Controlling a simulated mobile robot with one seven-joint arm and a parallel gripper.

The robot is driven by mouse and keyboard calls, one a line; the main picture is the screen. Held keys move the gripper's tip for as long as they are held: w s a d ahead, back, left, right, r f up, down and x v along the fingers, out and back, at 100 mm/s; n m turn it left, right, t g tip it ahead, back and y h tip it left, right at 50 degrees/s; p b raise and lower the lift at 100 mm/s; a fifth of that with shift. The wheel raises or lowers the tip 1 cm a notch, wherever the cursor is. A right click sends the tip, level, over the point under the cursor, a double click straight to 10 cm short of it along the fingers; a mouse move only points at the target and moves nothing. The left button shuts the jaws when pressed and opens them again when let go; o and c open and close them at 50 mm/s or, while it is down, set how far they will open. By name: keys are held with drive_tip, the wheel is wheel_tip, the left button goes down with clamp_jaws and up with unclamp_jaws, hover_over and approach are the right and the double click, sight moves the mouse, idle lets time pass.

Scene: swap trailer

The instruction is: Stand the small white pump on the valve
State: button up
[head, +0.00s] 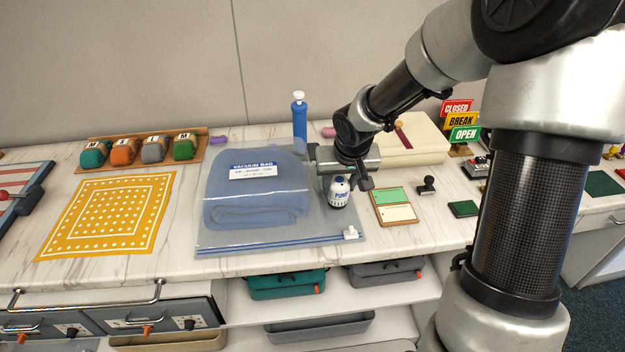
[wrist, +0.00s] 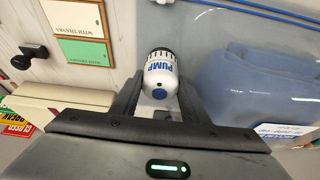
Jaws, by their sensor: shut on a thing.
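The small white pump (head: 339,192), with a dark base band and blue lettering, looks roughly upright over the right part of the clear vacuum bag (head: 215,238). My gripper (head: 345,180) is shut on it from above. In the wrist view the pump (wrist: 161,72) sits between the two dark fingers of my gripper (wrist: 160,88). I cannot tell whether its base touches the bag. I cannot make out the valve in either view; the pump or gripper may hide it.
A folded blue blanket (head: 255,205) fills the bag left of the pump. A white slider (head: 350,232) sits on the bag's front zip. A blue hand pump (head: 299,118) stands behind. A green and cream card board (head: 394,205) and a black stamp (head: 427,185) lie right.

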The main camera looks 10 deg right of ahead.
drive_tip(key=w+r+m+p, duration=0.1)
drive_tip(key=w+r+p, duration=0.4)
drive_tip(key=w+r, duration=0.4)
drive_tip(key=shift+m+h, duration=0.3)
drive_tip(key=f, duration=0.6)
drive_tip(key=s+f+b, duration=0.1)
drive_tip(key=f, duration=0.2)
drive_tip(key=shift+a, duration=0.3)
drive_tip(key=shift+f+b, duration=0.2)
drive_tip(key=shift+b, duration=0.1)
drive_tip(key=o, duration=1.2)
drive_tip(key=shift+o, duration=0.2)
drive_tip(key=shift+r, duration=0.15)
